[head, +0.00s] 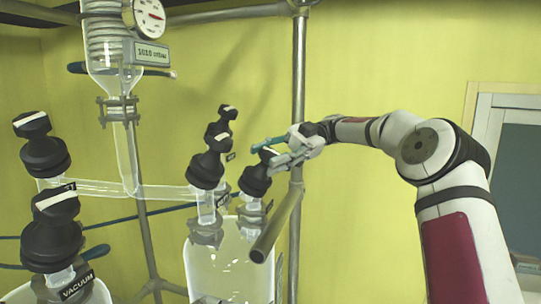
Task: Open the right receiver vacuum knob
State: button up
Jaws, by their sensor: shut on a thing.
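The right receiver (232,262) is a clear glass vessel at the lower middle of the head view. A black knob (254,182) stands tilted on its right-hand neck, and I take it as the vacuum knob. My gripper (272,160) reaches in from the right and is shut on the top of this knob. The fingers partly cover the knob's top, so its exact turn cannot be told. A second black knob (207,170) stands just left of it, on the neck that meets the glass cross pipe. The small labels near these knobs are too small to read.
A metal rod end (262,250) juts forward just below my gripper, and an upright pole (298,75) stands behind it. At left are more black knobs, one (52,240) labelled VACUUM. A gauge (149,18) and glass condenser hang above.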

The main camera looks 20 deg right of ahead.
aim_at(270, 151)
dwell(0.4)
jog(key=o, duration=1.2)
jog(key=shift+s+a, duration=0.1)
jog(key=shift+r, duration=0.15)
notch_tip(270, 151, up, 10)
jog(key=shift+f, duration=0.15)
